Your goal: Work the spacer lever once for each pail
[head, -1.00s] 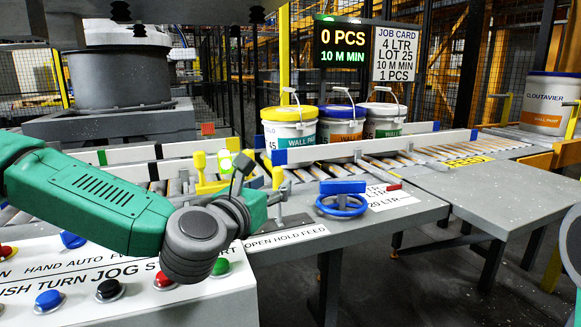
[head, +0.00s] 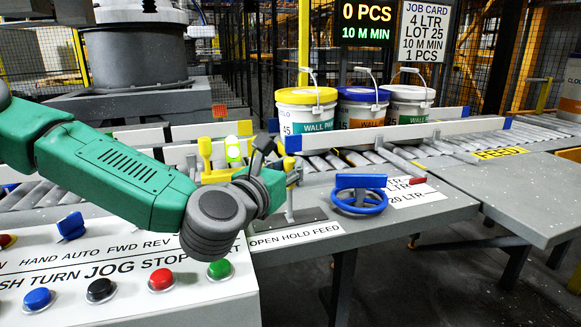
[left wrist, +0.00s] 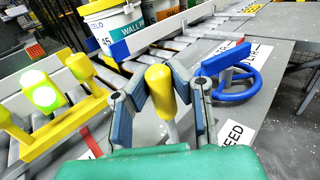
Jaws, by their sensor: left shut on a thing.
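The spacer lever has a yellow knob (left wrist: 160,88) on a grey stem, which rises from a plate behind the OPEN HOLD FEED label (head: 295,236). My left gripper (head: 283,172) is at the lever, and in the left wrist view its two fingers are around the knob, shut on it. In the head view the gripper partly hides the lever. A yellow-lidded pail (head: 305,112), a blue-lidded pail (head: 362,106) and a white-lidded pail (head: 408,102) stand in a row on the roller conveyor. My right gripper is out of view.
A green lamp (head: 233,149) is lit on a yellow bracket beside the lever. A blue handwheel (head: 358,200) is close on the right. The push-button panel (head: 130,262) lies below my left arm. The sign (head: 367,22) reads 0 PCS; the job card (head: 425,30) reads 1 PCS.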

